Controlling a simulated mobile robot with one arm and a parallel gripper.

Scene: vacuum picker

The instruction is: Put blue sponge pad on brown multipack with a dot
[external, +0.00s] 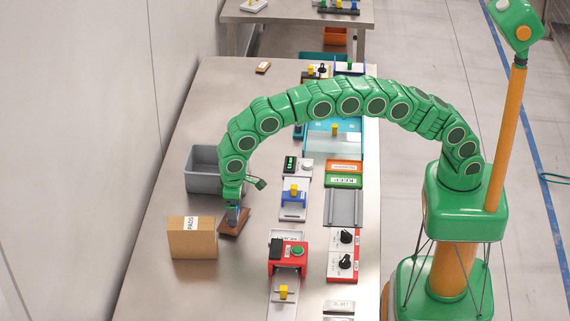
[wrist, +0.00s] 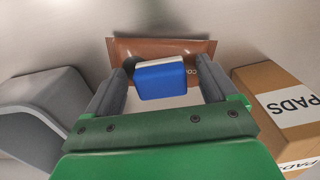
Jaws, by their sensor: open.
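The blue sponge pad (wrist: 161,80), with a pale layer along its far edge, is between my gripper's fingers in the wrist view. The brown multipack (wrist: 145,47) lies flat under and behind it, with part of some white lettering showing at the right. The pad overlaps the pack's middle and appears to rest on it. My gripper (wrist: 165,82) is open, with a gap on either side of the pad. In the external view my gripper (external: 234,212) is low over the brown multipack (external: 230,228). I cannot make out a dot on the pack.
A cardboard box marked PADS (external: 190,240) stands close left of the pack. A grey bin (external: 203,172) is behind it. Several small devices, including a red one (external: 288,256), line the table's right side. The steel table (external: 165,285) is bare in front of the box.

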